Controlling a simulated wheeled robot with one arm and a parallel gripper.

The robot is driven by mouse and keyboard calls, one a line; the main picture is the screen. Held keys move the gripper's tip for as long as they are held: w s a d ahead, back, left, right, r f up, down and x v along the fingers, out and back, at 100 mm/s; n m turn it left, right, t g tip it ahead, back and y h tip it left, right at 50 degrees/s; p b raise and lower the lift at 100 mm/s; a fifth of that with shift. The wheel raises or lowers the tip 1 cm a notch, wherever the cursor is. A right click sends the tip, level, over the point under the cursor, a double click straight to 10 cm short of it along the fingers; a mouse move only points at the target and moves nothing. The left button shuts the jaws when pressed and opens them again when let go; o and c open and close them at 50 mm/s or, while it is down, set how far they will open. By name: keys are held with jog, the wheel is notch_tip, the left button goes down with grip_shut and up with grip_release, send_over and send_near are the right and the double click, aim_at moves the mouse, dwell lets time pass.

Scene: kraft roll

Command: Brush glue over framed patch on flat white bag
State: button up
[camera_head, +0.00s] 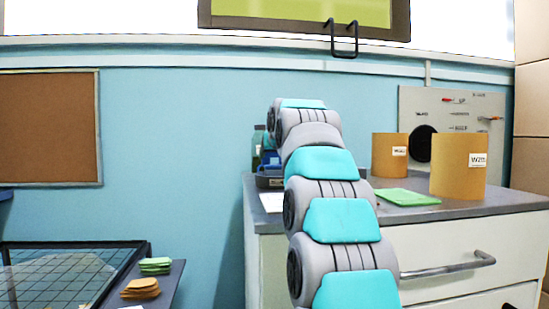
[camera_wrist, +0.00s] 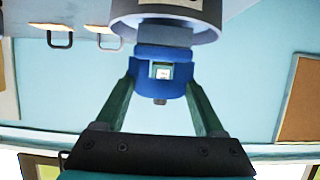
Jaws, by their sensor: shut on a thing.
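My gripper (camera_wrist: 161,88) has its two green fingers closed on the sides of a blue handle-like piece (camera_wrist: 150,52) with a small pale label. A grey block (camera_wrist: 165,36) joins that piece to the mouth of a wide grey round body (camera_wrist: 207,37), cut off by the top edge of the wrist view. I cannot tell whether this is a brush in a pot. In the head view my arm hides most of the gripper area. A flat white piece (camera_head: 271,202) lies at the counter's left front edge; no framed patch can be made out on it.
The grey counter (camera_head: 470,207) bears two brown paper rolls (camera_head: 389,155) and (camera_head: 459,167) and a green flat stack (camera_head: 407,197). A tool panel (camera_head: 455,110) stands behind. At lower left are a gridded frame (camera_head: 60,280) and a dark shelf with green (camera_head: 155,265) and orange (camera_head: 140,288) stacks.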

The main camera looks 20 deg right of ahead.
jog(key=shift+r+p, duration=0.9)
jog(key=shift+r, duration=1.4)
